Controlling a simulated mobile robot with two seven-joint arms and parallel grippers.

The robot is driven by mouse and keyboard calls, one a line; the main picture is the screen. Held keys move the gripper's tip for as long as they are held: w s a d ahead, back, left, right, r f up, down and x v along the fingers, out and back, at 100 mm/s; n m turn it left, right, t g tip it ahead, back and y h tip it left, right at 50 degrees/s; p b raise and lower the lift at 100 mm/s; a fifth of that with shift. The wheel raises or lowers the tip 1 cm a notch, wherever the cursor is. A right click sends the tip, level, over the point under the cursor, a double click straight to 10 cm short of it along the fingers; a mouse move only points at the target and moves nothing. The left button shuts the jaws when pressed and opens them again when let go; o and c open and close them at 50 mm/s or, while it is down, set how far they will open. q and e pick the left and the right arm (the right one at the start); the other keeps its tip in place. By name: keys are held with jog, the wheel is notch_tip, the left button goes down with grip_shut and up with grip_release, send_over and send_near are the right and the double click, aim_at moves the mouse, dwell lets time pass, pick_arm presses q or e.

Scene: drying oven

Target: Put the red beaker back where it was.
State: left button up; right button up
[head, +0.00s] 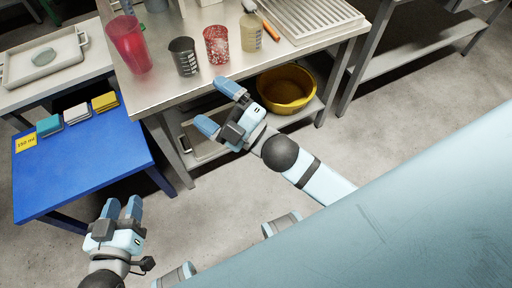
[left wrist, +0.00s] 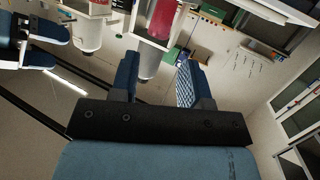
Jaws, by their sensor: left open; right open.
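A tall, plain red beaker (head: 129,44) stands upright near the left edge of the steel table in the head view. A shorter red beaker with pale speckles (head: 216,45) stands further right on the same table, past a dark graduated beaker (head: 184,57). My left gripper (head: 123,207) is open and empty, low in front of the blue table and apart from the beakers. Its open fingers (left wrist: 158,80) also show in the left wrist view. My right gripper (head: 220,107) is open and empty in front of the steel table's front edge, below the speckled beaker.
The blue table (head: 85,165) carries a yellow "150 ml" label (head: 26,142) and teal, white and yellow stacks; its front is bare.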

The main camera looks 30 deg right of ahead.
pick_arm(q)
jog(key=shift+s+f, duration=0.2)
pick_arm(e)
jog(key=s+d+f+m+g+h, duration=0.4)
jog(key=s+f+m, duration=0.4)
jog(key=m, duration=0.8)
jog(key=shift+d+f+h, duration=0.65)
jog(key=shift+f+h, duration=0.25)
jog(key=shift+h, duration=0.1)
pick_arm(q)
jog(key=shift+w, duration=0.1)
